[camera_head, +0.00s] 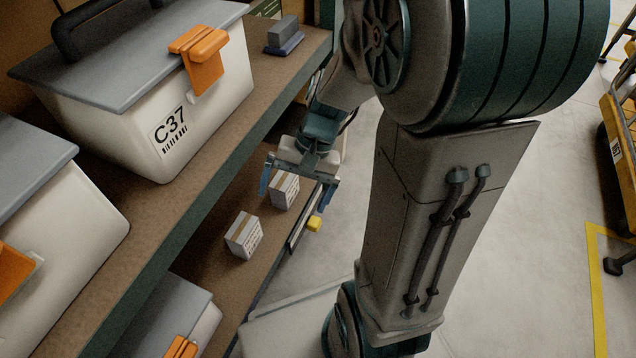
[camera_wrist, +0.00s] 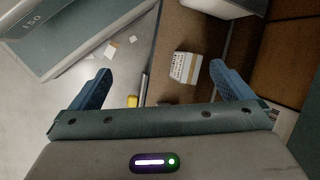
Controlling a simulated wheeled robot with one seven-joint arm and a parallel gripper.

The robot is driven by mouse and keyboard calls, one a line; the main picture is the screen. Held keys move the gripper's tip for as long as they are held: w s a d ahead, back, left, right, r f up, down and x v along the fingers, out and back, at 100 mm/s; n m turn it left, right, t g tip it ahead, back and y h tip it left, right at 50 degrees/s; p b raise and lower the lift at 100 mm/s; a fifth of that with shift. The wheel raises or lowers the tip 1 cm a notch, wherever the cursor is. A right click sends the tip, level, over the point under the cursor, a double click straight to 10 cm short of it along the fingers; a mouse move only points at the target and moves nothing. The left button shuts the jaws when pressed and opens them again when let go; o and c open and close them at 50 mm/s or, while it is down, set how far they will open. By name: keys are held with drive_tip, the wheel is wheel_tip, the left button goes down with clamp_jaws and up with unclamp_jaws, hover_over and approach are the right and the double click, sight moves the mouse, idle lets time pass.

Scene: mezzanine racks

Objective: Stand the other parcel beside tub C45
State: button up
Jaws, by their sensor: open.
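Two small grey-white parcels with tan tape and printed labels sit on the lower shelf in the head view. One parcel (camera_head: 243,236) is nearer the camera; the other parcel (camera_head: 285,191) shows behind it, between my gripper's fingers. My gripper (camera_head: 296,198) is open above the lower shelf and points down; I cannot tell its height over that parcel. In the wrist view one parcel (camera_wrist: 185,68) lies beyond the open fingers, with nothing held. A pale tub (camera_head: 190,325) with a grey lid and orange latch stands on the lower shelf; its label is hidden. No C45 label is readable.
Tub C37 (camera_head: 165,100) and another tub (camera_head: 60,225) stand on the upper shelf (camera_head: 215,165), which overhangs the lower one. A grey block (camera_head: 283,32) lies farther back. A yellow piece (camera_head: 315,223) is at the lower shelf's front edge.

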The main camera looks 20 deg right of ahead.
drive_tip(key=s+d+r+n+t+h, duration=0.2)
drive_tip(key=s+d+r+n+h, duration=0.1)
drive_tip(key=s+r+n+h, duration=0.1)
drive_tip(key=shift+d+r+n+t+h, duration=0.15)
drive_tip(key=shift+r+n+t+h, duration=0.25)
drive_tip(key=shift+r+n, duration=0.25)
idle(1.3)
